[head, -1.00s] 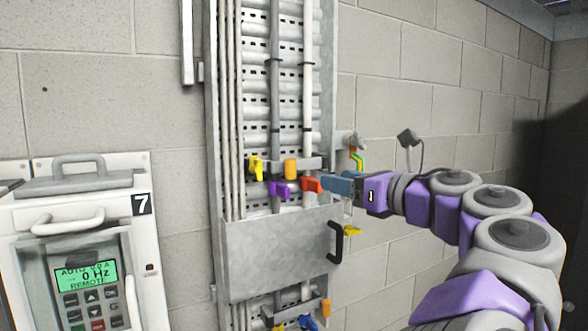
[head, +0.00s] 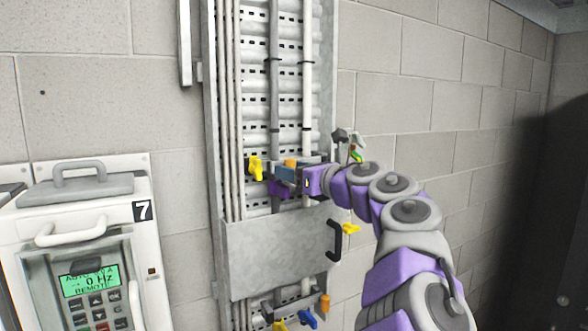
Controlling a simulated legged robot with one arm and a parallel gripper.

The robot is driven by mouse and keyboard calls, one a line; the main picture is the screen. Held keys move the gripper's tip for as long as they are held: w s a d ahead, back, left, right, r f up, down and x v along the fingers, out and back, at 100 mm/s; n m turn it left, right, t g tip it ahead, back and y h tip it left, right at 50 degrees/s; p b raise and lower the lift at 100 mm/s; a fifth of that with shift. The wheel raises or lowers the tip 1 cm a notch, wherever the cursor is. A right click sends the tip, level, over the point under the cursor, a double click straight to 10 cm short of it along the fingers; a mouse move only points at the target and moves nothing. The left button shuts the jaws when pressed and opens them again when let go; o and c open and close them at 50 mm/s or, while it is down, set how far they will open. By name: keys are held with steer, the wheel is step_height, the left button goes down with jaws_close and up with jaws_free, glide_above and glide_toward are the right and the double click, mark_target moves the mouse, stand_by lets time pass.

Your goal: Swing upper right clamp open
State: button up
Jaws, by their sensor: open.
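The upper clamp bar crosses the cable tray (head: 330,90). Its yellow lever (head: 256,168) stands clear at the left. An orange piece (head: 290,163) shows just above my gripper, and a purple lever (head: 277,188) shows partly below it. The red lever at the bar's right is hidden behind my gripper. My gripper (head: 280,174) is open, pointing left in front of the bar's right half. Whether its fingers touch a lever cannot be told.
A metal cover plate (head: 270,260) with a black handle (head: 335,241) lies just below. A lower clamp with blue (head: 308,319) and orange (head: 325,304) parts sits under it. A yellow lever (head: 350,229) is at right. A drive unit (head: 95,250) stands left.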

steer(key=shift+a, duration=0.1)
steer(key=shift+c, duration=0.3)
jaws_close()
stand_by(0.4)
